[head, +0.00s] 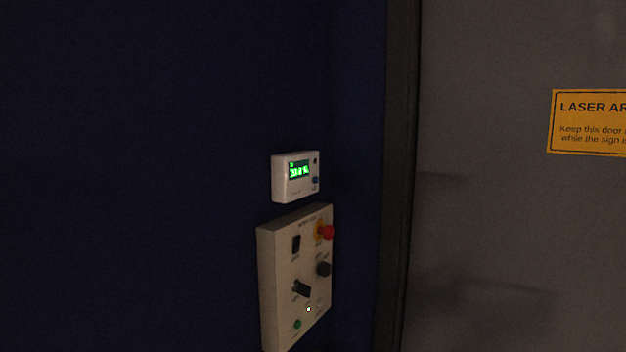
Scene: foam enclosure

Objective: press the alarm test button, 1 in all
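A beige control panel (267,280) is on the dark blue wall, left of the door frame. It bears a red mushroom button (327,232) on a yellow plate, a black rocker-like switch (296,244), a round black knob (323,269), a black turn handle (301,288) and a green button or lamp (297,324). A small bright spot (308,309) shows near the bottom. Above it a white unit (281,183) has a lit green display (299,169), a dark dot (315,161) and a bluish button (315,181). The labels are too small to tell which is the alarm test button. My gripper is not in view.
A grey door (500,210) with a yellow laser warning sign (590,122) is at right, behind a dark vertical frame (398,180). The blue wall (130,170) at left is bare. Nothing visible stands in front of the panel. The light is dim.

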